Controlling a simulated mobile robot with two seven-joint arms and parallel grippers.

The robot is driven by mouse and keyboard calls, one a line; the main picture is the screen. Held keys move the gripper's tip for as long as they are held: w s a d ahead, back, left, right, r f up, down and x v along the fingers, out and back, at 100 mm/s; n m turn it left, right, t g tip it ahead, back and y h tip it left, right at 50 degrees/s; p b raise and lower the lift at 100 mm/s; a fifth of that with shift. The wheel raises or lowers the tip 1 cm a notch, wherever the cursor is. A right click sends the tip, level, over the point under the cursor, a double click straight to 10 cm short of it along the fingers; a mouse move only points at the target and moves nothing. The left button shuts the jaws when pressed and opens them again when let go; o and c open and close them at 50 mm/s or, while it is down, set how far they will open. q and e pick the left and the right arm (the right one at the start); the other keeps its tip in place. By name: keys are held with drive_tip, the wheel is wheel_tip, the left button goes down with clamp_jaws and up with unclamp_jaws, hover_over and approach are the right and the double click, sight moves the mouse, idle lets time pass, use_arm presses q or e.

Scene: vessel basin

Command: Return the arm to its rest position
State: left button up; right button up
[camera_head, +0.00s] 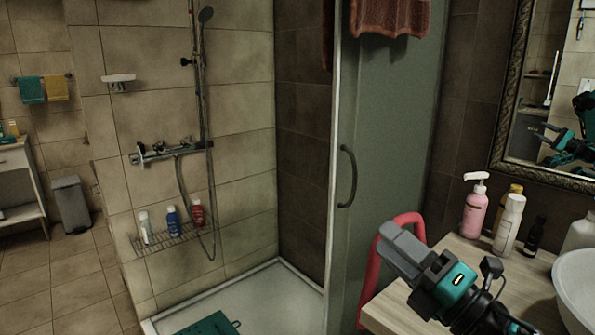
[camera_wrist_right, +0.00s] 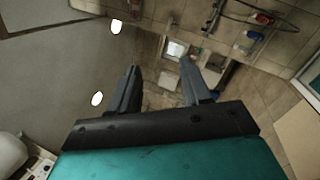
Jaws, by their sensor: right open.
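My right gripper (camera_head: 392,240) reaches in from the lower right in the head view, over the left end of the wooden counter. In the right wrist view its two dark fingers (camera_wrist_right: 160,85) stand apart with nothing between them, so it is open and empty. Part of my right arm is hidden by the picture's lower edge. My left gripper is in neither view.
The counter (camera_head: 400,302) holds a pink pump bottle (camera_head: 476,210), a white bottle (camera_head: 509,225), a dark bottle (camera_head: 535,237) and a white basin (camera_head: 577,285). A red rail (camera_head: 372,270) and the glass shower door (camera_head: 390,140) stand close to my right gripper. A framed mirror (camera_head: 545,110) hangs behind.

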drive_tip(key=s+d+f+m+g+h, duration=0.1)
drive_tip(key=s+d+f+m+h, duration=0.25)
drive_tip(key=f+m+h, duration=0.6)
drive_tip(key=s+d+f+m+g+h, duration=0.15)
drive_tip(key=d+f+m+h, duration=0.4)
drive_tip(key=m, duration=0.75)
drive_tip(key=s+a+f+m+g, duration=0.1)
drive_tip(key=s+f+m+g, duration=0.1)
drive_tip(key=s+f+g, duration=0.35)
drive_tip(key=s+a+f+m+g+y, duration=0.1)
drive_tip(key=s+f+m+g, duration=0.1)
drive_tip(key=s, duration=0.6)
drive_tip(key=s+a+f+m+g, duration=0.1)
drive_tip(key=s+f+m+g, duration=0.2)
drive_tip(key=s, duration=0.4)
drive_tip(key=w+a+f+n+t+y, duration=0.1)
drive_tip(key=w+a+f+t+y, duration=0.1)
drive_tip(key=w+f+t, duration=0.5)
wheel_tip(320, 180, down, 3)
drive_tip(key=shift+w+a+f, duration=0.1)
drive_tip(key=shift+w+a, duration=0.25)
drive_tip(key=shift+w, duration=0.25)
